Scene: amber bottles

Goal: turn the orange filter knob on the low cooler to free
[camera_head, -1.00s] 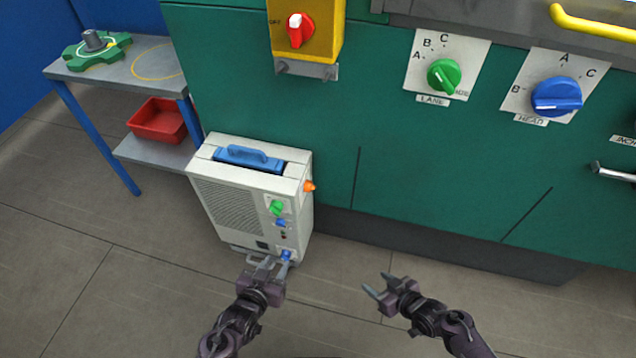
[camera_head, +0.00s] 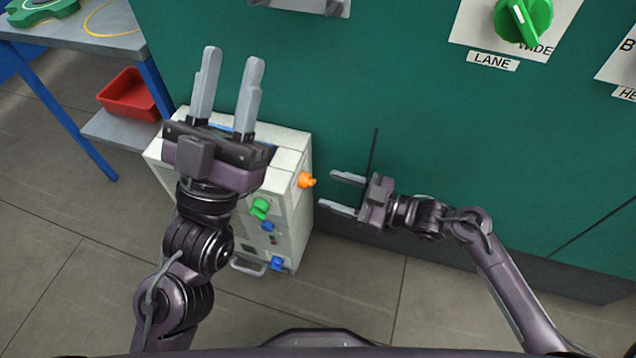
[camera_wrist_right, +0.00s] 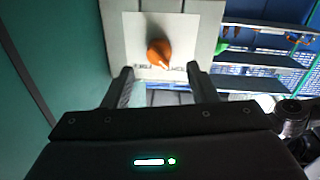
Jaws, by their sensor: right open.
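The low cooler (camera_head: 292,215) is a pale box on the floor against the green wall, partly hidden behind my left gripper. Its orange filter knob (camera_head: 306,180) sits on its right side. In the right wrist view the orange knob (camera_wrist_right: 159,52) is on a white plate with lettering under it, partly covered and too blurred to read fully. My right gripper (camera_head: 338,192) is open, its fingers pointing at the knob with a gap between them and it; in its wrist view the knob lies ahead between the fingertips. My left gripper (camera_head: 228,78) is open and empty above the cooler.
The cooler's front has a green knob (camera_head: 261,208) and a blue knob (camera_head: 277,264). A table with a red bin (camera_head: 130,94) on its lower shelf stands at left. The green cabinet wall (camera_head: 420,120) rises close behind my right gripper. Floor in front is clear.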

